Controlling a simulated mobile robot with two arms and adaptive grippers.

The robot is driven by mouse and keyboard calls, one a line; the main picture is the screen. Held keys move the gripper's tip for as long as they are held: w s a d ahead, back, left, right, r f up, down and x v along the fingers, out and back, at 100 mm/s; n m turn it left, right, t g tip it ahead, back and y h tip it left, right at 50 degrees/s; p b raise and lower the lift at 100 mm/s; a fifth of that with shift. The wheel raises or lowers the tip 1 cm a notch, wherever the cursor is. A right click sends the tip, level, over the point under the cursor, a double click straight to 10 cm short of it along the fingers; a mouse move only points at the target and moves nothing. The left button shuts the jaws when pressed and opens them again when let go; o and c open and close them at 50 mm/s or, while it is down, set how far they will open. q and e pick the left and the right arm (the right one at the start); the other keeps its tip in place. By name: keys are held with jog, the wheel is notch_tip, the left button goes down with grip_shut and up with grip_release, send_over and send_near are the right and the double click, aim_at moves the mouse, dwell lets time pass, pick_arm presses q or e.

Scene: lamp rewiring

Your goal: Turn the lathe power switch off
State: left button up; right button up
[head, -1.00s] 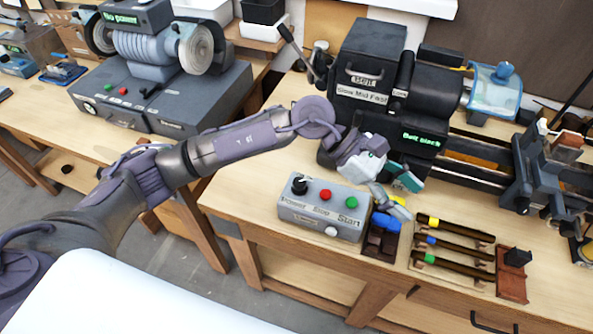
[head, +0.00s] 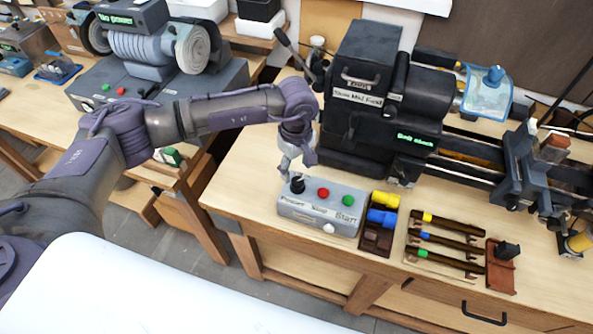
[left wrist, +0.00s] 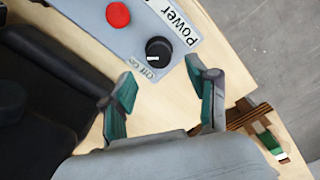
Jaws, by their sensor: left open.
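The lathe power switch is a black round knob (head: 297,184) marked Power at the left end of the grey control box (head: 325,214), beside a red Stop button (head: 323,193) and a green Start button (head: 347,200). In the left wrist view the knob (left wrist: 159,50) carries a white pointer line, with an Off/On label beside it. My left gripper (head: 289,174) is just behind and above the knob. In the left wrist view its two teal-padded fingers (left wrist: 165,88) are spread apart and empty, with the knob ahead between their tips. My right gripper is out of view.
The dark lathe (head: 365,100) stands behind the box. Yellow (head: 385,198) and blue (head: 380,216) pieces sit in a dark holder right of the box, beside several dark tools with coloured bands (head: 447,240). The bench front edge is close to the box.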

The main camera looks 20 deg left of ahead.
aim_at(297, 180)
pick_arm(q)
jog(key=shift+f+p, duration=0.55)
jog(key=shift+f, duration=1.7)
jog(key=shift+c, duration=0.2)
grip_shut()
